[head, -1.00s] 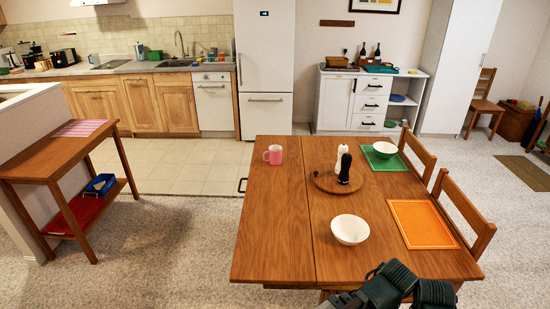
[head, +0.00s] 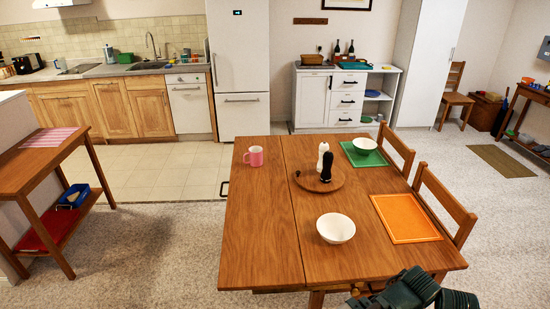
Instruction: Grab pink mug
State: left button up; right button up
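The pink mug (head: 256,156) stands upright near the far left corner of the wooden dining table (head: 262,230), with its handle to the left. Nothing touches it. Part of my dark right arm shows at the bottom edge, by the near right side of the table, far from the mug. Its gripper end is at the lower frame edge (head: 368,292), and its fingers cannot be made out clearly. My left gripper is not in view.
On the table are a round wooden board (head: 333,183) with white and black shakers, a white bowl (head: 336,229), an orange mat (head: 406,218) and a green mat (head: 352,157) with another bowl. Chairs line the right side.

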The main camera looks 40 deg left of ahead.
aim_at(253, 157)
jog(key=j+z, duration=0.3)
jog(key=j, duration=0.3)
jog(key=k+j+z, duration=0.1)
jog(key=j+z, duration=0.15)
jog(key=j, duration=0.95)
jog(key=k+j, duration=0.15)
jog(key=j, duration=0.35)
jog(key=j+z, duration=0.1)
jog(key=j, duration=0.45)
jog(key=k+j, duration=0.15)
jog(key=j, duration=0.35)
jog(key=k+j+z, duration=0.1)
jog(key=j, duration=0.4)
jog(key=k+j, duration=0.1)
jog(key=j, duration=0.45)
jog(key=k+j, duration=0.1)
jog(key=j, duration=0.4)
jog(key=k+j+z, duration=0.1)
jog(key=j, duration=0.4)
